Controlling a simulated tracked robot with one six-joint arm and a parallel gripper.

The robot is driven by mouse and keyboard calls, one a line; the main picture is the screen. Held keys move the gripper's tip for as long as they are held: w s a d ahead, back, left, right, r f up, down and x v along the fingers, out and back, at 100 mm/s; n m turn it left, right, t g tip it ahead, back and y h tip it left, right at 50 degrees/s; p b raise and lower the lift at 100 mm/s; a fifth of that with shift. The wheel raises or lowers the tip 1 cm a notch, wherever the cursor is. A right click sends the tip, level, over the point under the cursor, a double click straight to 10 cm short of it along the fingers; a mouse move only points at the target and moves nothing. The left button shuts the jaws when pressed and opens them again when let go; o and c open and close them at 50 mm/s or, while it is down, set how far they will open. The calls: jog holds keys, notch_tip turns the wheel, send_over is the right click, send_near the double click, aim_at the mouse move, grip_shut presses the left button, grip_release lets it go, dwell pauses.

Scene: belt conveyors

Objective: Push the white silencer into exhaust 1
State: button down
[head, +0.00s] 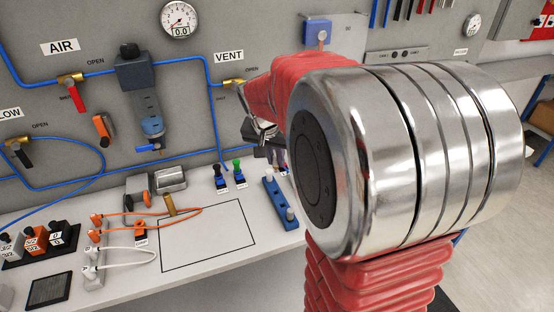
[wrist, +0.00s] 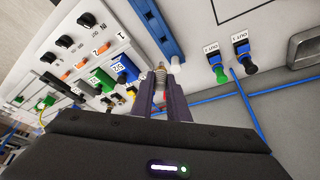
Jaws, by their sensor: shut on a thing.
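In the wrist view, my gripper (wrist: 163,85) is shut on a small pale piece with a brass-coloured part (wrist: 160,74), seemingly the white silencer. The fingers hide most of it. Beside it, a white peg (wrist: 176,65) shows at the end of a blue bar (wrist: 158,25). A white valve panel (wrist: 85,18) to the left carries black knobs, orange fittings and green and blue blocks. I cannot read which port is exhaust 1. In the head view, my arm hides most of the gripper and the piece.
In the head view, the blue bar (head: 275,197) stands on the bench right of a black-outlined area (head: 207,236). Orange and white cables (head: 125,255) lie further left. The outlined area is mostly clear.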

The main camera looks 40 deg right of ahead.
jog(key=shift+w, duration=0.1)
jog(key=w+a+f+n+y, duration=0.1)
jog(key=w+a+f+n, duration=0.1)
jog(key=a, duration=0.5)
jog(key=w+a+f+n+t+y, duration=0.1)
jog(key=w+a+f+n, duration=0.1)
jog(key=w+a+n, duration=0.3)
jog(key=w+a+f+n+t+y, duration=0.1)
jog(key=w+a+f+n, duration=0.1)
jog(key=w+a, duration=0.4)
jog(key=shift+w+a+f+n+y, duration=0.15)
jog(key=shift+a+n, duration=0.25)
jog(key=shift+a, duration=0.85)
jog(key=shift+w+a+r+n+y, duration=0.15)
jog(key=shift+a+n, duration=0.25)
jog(key=shift+a, duration=0.85)
jog(key=shift+s+f, duration=0.1)
jog(key=shift+s, duration=0.1)
